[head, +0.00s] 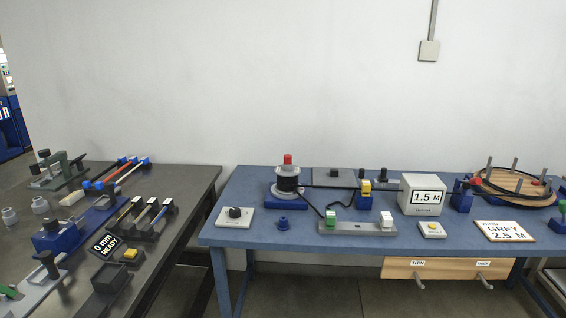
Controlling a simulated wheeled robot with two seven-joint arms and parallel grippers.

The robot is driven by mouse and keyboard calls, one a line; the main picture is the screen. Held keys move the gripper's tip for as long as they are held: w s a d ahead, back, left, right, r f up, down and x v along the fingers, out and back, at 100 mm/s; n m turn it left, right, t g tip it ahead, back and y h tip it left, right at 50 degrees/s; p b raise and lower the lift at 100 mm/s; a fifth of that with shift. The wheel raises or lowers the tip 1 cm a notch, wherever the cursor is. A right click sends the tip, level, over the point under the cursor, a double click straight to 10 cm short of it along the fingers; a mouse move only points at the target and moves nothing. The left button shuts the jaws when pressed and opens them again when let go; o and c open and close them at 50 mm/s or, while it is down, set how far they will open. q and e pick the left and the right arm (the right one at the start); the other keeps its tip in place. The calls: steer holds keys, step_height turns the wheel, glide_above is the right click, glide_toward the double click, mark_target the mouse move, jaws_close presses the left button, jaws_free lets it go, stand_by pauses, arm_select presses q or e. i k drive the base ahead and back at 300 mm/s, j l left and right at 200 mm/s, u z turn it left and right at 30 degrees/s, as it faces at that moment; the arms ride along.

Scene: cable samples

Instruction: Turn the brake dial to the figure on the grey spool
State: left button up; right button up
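A black knob on a white plate, which looks like the brake dial (235,213), sits at the left end of the blue table. Its markings are too small to read. A reel wound with black cable (288,184) stands behind it on a blue base, with a red knob on top. I cannot tell for sure which thing is the grey spool. Small grey cylinders (40,205) stand on the dark table at the left, and no figure is readable on them. Neither of my grippers is in view.
A grey box (423,195) displays "1.5 M". A wooden disc with pegs (515,184) holds coiled black cable at the right. A blue knob (283,223) lies near the dial. The dark table (190,215) carries several tools.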

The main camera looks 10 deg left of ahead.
mark_target(235, 212)
steer(key=i+j, duration=0.15)
steer(key=i, duration=0.25)
steer(key=i+j+u, duration=0.1)
steer(key=i, duration=0.3)
steer(key=i+j, duration=0.2)
steer(key=i, duration=0.25)
steer(key=i+j+u, duration=0.1)
steer(key=i+j, duration=0.05)
steer(key=j, duration=0.1)
